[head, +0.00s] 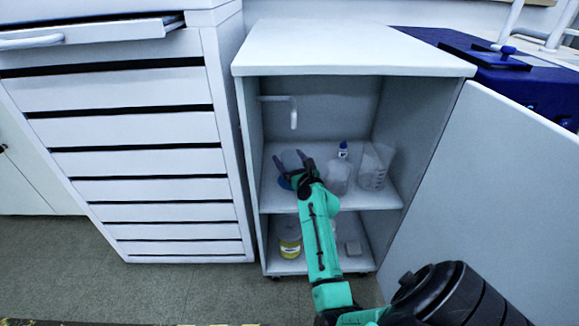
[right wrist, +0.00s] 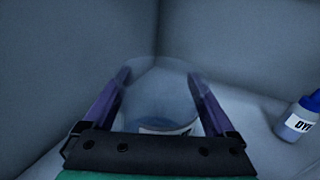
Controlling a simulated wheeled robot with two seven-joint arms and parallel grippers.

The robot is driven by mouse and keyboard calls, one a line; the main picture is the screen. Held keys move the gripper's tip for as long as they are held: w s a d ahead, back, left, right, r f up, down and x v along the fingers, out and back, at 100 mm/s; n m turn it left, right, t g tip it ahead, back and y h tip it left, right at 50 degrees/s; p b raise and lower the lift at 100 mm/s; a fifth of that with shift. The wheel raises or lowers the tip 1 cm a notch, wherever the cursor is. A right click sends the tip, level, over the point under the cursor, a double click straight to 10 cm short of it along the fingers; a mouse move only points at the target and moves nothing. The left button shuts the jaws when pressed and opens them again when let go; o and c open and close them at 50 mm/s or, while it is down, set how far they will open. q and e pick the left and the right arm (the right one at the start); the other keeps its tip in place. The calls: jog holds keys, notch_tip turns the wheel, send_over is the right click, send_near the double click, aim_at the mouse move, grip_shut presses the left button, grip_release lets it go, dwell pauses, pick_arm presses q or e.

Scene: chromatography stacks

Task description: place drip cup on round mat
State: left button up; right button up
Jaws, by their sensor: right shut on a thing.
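The clear drip cup (right wrist: 160,92) is between the two fingers of my right gripper (right wrist: 160,88) in the right wrist view. In the head view the cup (head: 291,157) is faint and partly hidden by my right gripper (head: 290,161), which is shut on it. They are on the upper level of the open cabinet, at the left. A blue patch, likely the round mat (head: 284,183), shows just below and left of the gripper. I cannot tell whether the cup touches it. My left gripper is not in view.
A bent white spout (head: 294,117) sticks out from the cabinet's left wall above the cup. A dye bottle (right wrist: 300,120) and clear beakers (head: 374,168) stand to the right. A yellow-labelled jar (head: 290,245) is on the lower shelf. The cabinet door (head: 500,190) stands open at right.

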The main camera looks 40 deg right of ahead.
jog(key=shift+f, duration=0.5)
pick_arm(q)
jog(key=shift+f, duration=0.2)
pick_arm(e)
jog(key=shift+r, duration=0.15)
jog(key=o, duration=1.2)
jog(key=shift+c, duration=0.2)
jog(key=shift+s+a+p, duration=0.1)
jog(key=shift+s+p, duration=0.25)
jog(key=shift+s, duration=0.05)
jog(key=p+v, duration=0.2)
jog(key=v, duration=0.9)
jog(key=shift+s, duration=0.15)
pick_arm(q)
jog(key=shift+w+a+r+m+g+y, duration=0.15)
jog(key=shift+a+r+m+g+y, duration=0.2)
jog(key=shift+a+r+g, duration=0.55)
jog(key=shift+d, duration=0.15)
